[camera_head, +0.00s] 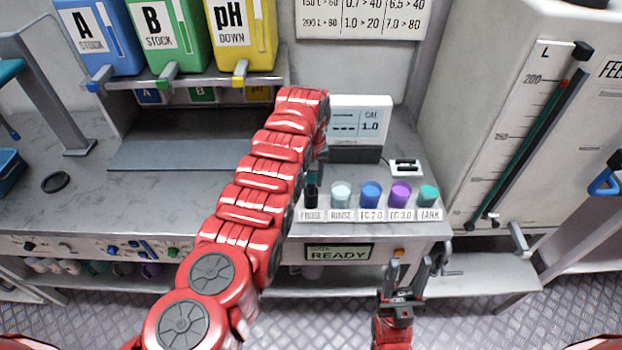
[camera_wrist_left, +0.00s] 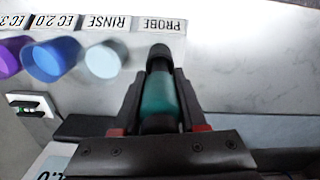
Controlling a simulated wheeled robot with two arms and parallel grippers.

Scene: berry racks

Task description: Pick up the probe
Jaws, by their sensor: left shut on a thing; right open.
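The probe has a teal body and a black end. It shows in the left wrist view (camera_wrist_left: 161,95), between the two dark fingers of my left gripper (camera_wrist_left: 160,103). My left gripper is shut on the teal body. In the head view the probe (camera_head: 312,187) stands roughly upright at the left end of the row of cups, just behind the PROBE label (camera_head: 311,215). My red left arm hides most of the gripper and the probe's top there. I cannot tell whether the black end touches its place. My right gripper (camera_head: 411,270) is open and empty, low in front of the counter.
To the right of the probe stand the RINSE cup (camera_head: 341,195), blue cup (camera_head: 371,194), purple cup (camera_head: 399,195) and teal TANK cup (camera_head: 428,196). A meter reading 1.0 (camera_head: 360,122) stands behind. The counter's left part (camera_head: 130,205) is mostly clear.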

